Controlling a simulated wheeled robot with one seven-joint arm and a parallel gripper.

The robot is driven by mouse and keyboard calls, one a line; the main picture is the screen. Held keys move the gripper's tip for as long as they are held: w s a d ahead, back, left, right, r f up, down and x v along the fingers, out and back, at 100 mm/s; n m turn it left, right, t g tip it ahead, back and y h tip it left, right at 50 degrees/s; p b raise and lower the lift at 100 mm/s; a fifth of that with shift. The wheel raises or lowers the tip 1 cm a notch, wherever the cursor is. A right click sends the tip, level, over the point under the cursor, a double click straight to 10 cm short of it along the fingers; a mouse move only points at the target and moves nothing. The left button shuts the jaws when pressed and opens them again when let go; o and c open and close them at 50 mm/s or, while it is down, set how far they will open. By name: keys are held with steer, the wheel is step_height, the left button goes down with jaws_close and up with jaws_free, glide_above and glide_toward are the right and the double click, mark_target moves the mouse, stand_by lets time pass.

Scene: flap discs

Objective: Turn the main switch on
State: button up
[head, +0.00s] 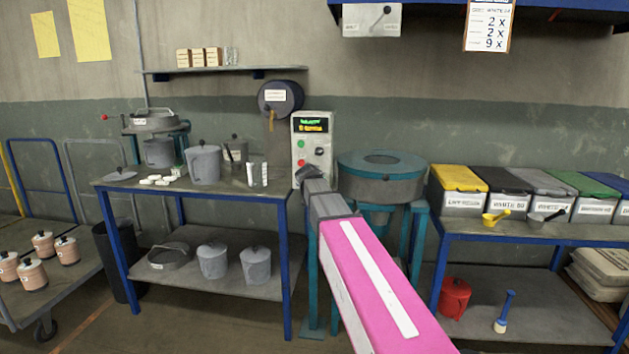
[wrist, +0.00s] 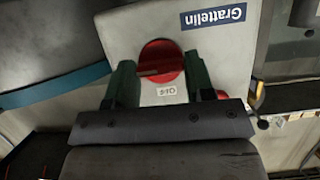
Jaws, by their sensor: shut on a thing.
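In the wrist view a round red switch (wrist: 161,60) sits on a light grey panel (wrist: 225,55) with a blue "Grattelin" label. A small white tag is just below the switch. My gripper (wrist: 161,75) has its two dark green fingers on either side of the red switch, shut on it. The contact itself is partly hidden. In the head view my gripper (head: 308,173) is at the lower part of the grey control box (head: 312,130), which has a lit display, a green button and a red button. The red switch under my gripper cannot be made out there.
A teal round machine (head: 381,178) stands close to the right of the control box. A workbench (head: 215,192) with pots is to the left. Another bench (head: 530,230) with lidded bins and scoops is to the right. A dark round reel (head: 281,97) hangs above.

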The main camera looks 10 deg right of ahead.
steer(key=o, duration=0.9)
steer(key=v, duration=1.1)
